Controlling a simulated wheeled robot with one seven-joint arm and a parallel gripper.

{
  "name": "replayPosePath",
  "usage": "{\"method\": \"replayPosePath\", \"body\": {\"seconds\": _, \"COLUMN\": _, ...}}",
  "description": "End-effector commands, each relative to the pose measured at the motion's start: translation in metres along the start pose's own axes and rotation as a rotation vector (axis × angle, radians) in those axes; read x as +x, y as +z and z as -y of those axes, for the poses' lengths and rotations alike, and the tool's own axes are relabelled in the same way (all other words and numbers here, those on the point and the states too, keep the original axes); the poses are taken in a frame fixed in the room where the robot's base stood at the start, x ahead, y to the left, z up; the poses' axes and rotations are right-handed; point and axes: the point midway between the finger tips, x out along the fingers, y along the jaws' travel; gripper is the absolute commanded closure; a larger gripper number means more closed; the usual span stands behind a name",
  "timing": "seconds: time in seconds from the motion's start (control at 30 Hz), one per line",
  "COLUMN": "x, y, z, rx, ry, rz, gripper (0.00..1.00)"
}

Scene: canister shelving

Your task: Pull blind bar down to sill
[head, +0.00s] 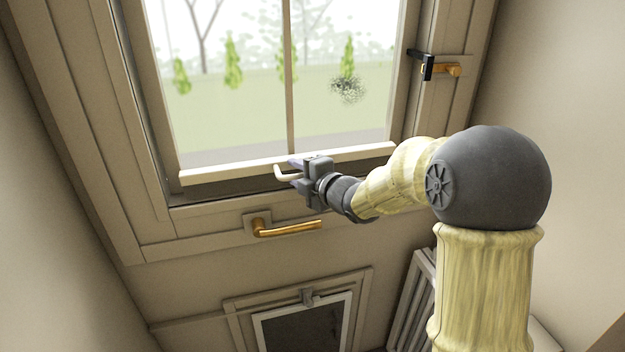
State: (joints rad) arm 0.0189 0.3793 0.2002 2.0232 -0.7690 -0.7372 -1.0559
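The blind bar (230,171) is a long cream bar across the lower part of the window, slightly tilted in the picture. It sits just above the sill (190,207), with a narrow dark strip between them. My gripper (287,171) is at the middle of the bar, its fingers pointing left. A small pale hooked piece (279,173) shows at the fingertips; I cannot tell whether it is a handle on the bar. The fingers overlap the bar in the picture, and whether they are closed on anything is unclear.
A brass handle (290,229) sticks out of the frame below the sill. Another brass handle with a black latch (428,66) is on the right frame. A pet-flap-like panel (303,325) is lower down. A white slatted radiator (412,305) stands at the lower right.

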Motion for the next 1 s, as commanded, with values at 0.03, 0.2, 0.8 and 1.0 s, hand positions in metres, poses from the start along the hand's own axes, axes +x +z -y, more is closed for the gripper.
{"method": "replayPosePath", "body": {"seconds": 0.03, "x": -0.004, "y": 0.001, "z": 0.0, "rx": -0.001, "ry": 0.0, "rz": 0.002, "gripper": 0.66}}
{"method": "replayPosePath", "body": {"seconds": 0.2, "x": -0.026, "y": 0.001, "z": -0.001, "rx": -0.001, "ry": 0.002, "rz": 0.003, "gripper": 0.66}}
{"method": "replayPosePath", "body": {"seconds": 0.8, "x": -0.144, "y": 0.001, "z": 0.0, "rx": -0.001, "ry": 0.001, "rz": 0.005, "gripper": 0.66}}
{"method": "replayPosePath", "body": {"seconds": 1.0, "x": -0.169, "y": 0.001, "z": 0.0, "rx": 0.0, "ry": -0.001, "rz": 0.003, "gripper": 0.66}}
